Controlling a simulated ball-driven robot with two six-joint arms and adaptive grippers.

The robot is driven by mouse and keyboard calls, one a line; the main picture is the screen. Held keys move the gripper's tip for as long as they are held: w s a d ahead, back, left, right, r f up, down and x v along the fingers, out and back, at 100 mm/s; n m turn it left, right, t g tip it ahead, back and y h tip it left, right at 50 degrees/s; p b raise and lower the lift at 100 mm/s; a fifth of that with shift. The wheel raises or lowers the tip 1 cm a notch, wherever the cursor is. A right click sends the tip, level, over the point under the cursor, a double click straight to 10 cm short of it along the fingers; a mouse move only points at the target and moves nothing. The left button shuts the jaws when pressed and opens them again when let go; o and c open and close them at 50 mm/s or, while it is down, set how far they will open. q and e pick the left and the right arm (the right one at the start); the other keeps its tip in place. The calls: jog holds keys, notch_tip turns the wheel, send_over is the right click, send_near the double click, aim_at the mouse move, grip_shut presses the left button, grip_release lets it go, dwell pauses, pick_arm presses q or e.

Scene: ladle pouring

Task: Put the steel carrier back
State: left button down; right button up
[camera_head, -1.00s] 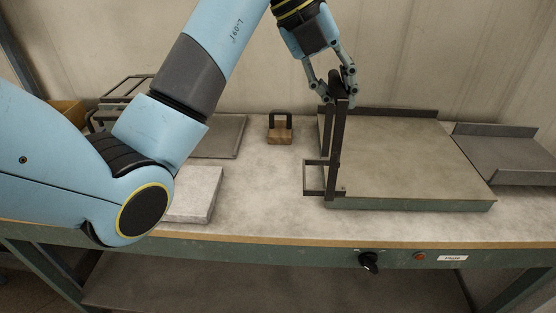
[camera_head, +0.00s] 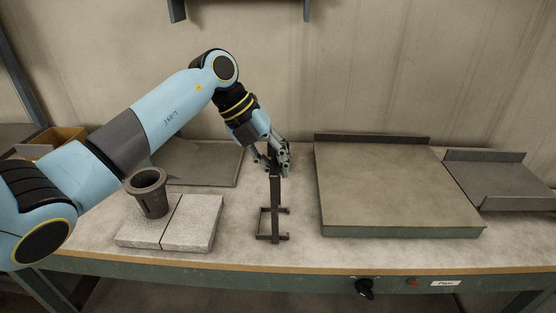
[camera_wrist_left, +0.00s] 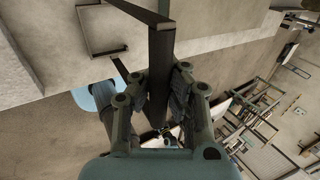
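The steel carrier (camera_head: 275,205) is a dark, tall, narrow frame with short prongs at its foot. My left gripper (camera_head: 275,160) is shut on the top of its upright and holds it vertical, left of the large plate. I cannot tell whether its foot touches the bench. In the left wrist view the carrier's dark bar (camera_wrist_left: 160,65) runs between the two fingers of my left gripper (camera_wrist_left: 160,85). My right gripper is not in view.
A dark crucible (camera_head: 151,194) stands on pale grey blocks (camera_head: 190,225) at the left, below my left arm. A large plate (camera_head: 390,185) with a raised back edge fills the right, with a grey tray (camera_head: 505,180) beyond it. A flat dark plate (camera_head: 200,163) lies behind the blocks.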

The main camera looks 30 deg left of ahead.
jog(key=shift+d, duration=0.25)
pick_arm(q)
jog(key=shift+f, duration=0.1)
jog(key=c, duration=1.5)
grip_release()
jog(key=shift+o, duration=0.2)
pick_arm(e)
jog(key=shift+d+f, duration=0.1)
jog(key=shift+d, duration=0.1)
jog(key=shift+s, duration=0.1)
pick_arm(q)
jog(key=shift+r, duration=0.3)
jog(key=b+v, duration=0.2)
jog(key=v, duration=0.9)
jog(key=shift+r, duration=0.35)
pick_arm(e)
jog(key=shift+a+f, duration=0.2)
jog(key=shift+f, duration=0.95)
